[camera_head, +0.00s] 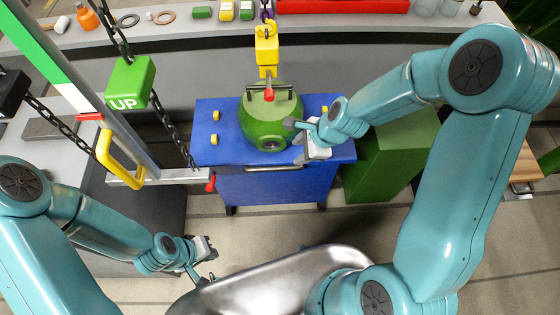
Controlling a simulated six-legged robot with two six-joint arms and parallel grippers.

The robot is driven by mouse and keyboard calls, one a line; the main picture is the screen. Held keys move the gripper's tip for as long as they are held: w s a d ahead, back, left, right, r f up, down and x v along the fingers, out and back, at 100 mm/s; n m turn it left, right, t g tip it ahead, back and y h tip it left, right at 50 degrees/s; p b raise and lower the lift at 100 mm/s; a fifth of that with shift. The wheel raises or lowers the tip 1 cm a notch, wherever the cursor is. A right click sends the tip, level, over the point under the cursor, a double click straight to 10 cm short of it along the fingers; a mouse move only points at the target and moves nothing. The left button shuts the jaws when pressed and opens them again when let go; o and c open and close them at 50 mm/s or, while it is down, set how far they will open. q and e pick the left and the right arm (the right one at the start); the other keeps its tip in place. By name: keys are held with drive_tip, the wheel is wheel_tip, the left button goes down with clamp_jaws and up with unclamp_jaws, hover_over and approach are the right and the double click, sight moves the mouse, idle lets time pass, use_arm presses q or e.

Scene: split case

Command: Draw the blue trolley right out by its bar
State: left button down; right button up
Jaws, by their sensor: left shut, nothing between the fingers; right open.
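The blue trolley (222,140) stands in the middle of the view with small wheels under its front corners. Its grey bar (273,168) runs across the top of the front face. A round green case (264,124) sits on the trolley's top between small yellow blocks. My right gripper (297,140) is open beside the case's right side, over the trolley top and above the right end of the bar. The gripper hides part of the top there, and I cannot tell whether it touches the case. My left gripper (210,249) is shut and empty, low in front of the trolley's left side.
A yellow hook block (267,45) hangs above the case. Chains and a green UP pendant (130,82) hang at left, near a post with a yellow handle (120,160). A green cabinet (385,160) stands close on the trolley's right. Floor shows in front of the trolley.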

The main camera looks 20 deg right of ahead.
sight(274, 168)
drive_tip(key=b+x, duration=0.3)
drive_tip(key=x, duration=0.4)
drive_tip(key=b+x, duration=0.4)
drive_tip(key=x, duration=0.4)
drive_tip(key=shift+s+a, duration=0.2)
drive_tip(key=shift+s, duration=0.05)
drive_tip(key=shift+w+a+f+b, duration=0.25)
drive_tip(key=shift+f+b, duration=0.2)
drive_tip(key=shift+f, duration=0.05)
clamp_jaws()
